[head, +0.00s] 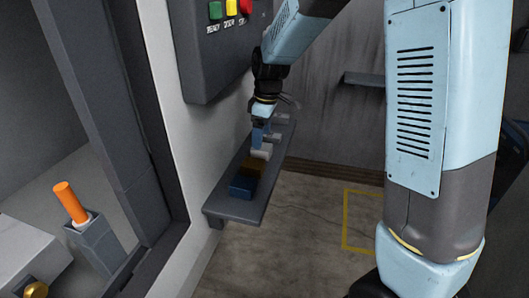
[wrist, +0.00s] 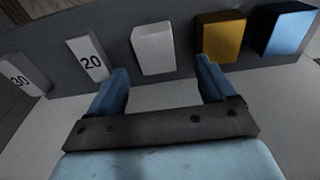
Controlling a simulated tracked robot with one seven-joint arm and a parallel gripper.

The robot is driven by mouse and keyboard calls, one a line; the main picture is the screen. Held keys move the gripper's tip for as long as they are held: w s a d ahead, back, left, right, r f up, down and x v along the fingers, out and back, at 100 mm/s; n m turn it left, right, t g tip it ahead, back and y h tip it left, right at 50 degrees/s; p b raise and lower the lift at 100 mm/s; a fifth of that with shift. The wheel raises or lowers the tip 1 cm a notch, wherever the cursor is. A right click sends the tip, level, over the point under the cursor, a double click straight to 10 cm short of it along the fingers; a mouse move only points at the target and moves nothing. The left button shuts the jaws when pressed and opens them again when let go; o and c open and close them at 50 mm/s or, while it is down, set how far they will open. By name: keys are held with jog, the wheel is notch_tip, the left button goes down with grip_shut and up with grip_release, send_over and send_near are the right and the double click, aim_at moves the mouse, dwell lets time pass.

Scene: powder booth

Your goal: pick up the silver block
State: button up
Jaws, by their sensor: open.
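The silver block (wrist: 153,48) stands on the grey shelf (wrist: 55,90) in the wrist view. It lies beyond and between my gripper's two blue fingers (wrist: 163,75), which are spread open and empty. The right fingertip is close to the gold block (wrist: 221,38). In the head view the silver block (head: 261,153) shows as a pale piece on the wall shelf (head: 236,209), partly hidden by my gripper (head: 259,139) pointing down above it. I cannot tell whether a finger touches any block.
A blue block (wrist: 288,30) stands right of the gold one. Plates marked 20 (wrist: 89,60) and 30 (wrist: 24,77) stand to the left. A dark control box (head: 215,55) with coloured buttons hangs above the shelf. An orange-topped piece (head: 71,203) stands in a grey holder (head: 98,245) at left.

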jog(key=shift+w+f, duration=0.15)
jog(key=shift+f, duration=2.7)
jog(key=c, duration=1.3)
jog(key=shift+o, duration=0.2)
jog(key=shift+r, duration=0.15)
jog(key=shift+r, duration=0.25)
notch_tip(320, 180, up, 3)
jog(key=shift+f, duration=0.2)
jog(key=s+d+r, duration=0.2)
jog(key=s+r, duration=0.7)
jog(key=s, duration=0.4)
jog(key=shift+s+d+r, duration=0.15)
jog(key=shift+s+r, duration=0.2)
jog(key=shift+s, duration=0.05)
